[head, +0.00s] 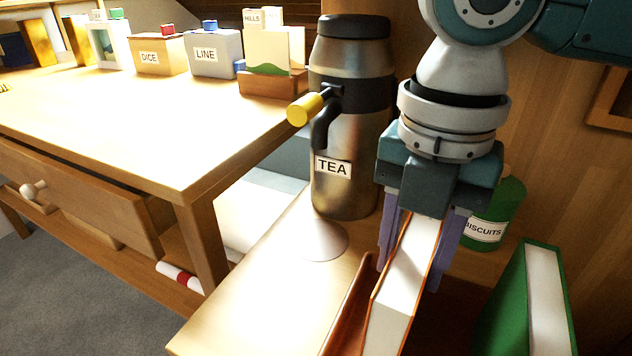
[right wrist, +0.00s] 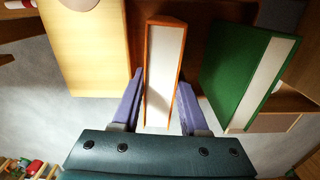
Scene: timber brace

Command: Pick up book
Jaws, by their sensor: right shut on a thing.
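An orange-covered book (head: 405,268) with white page edges stands upright in the head view, at the lower right of centre. It also shows in the middle of the right wrist view (right wrist: 161,70). My right gripper (head: 425,255) comes down from above with its purple fingers on both sides of the book. In the right wrist view the fingers (right wrist: 160,98) close on the covers, and the gripper is shut on the book. The book's lower part is hidden in the head view. My left gripper is in neither view.
A green book (head: 545,300) stands right of the orange one. A green BISCUITS tin (head: 490,218) is behind the gripper. A TEA urn (head: 352,130) with a yellow-handled tap stands left of my right arm. A long table (head: 130,125) with labelled boxes fills the left.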

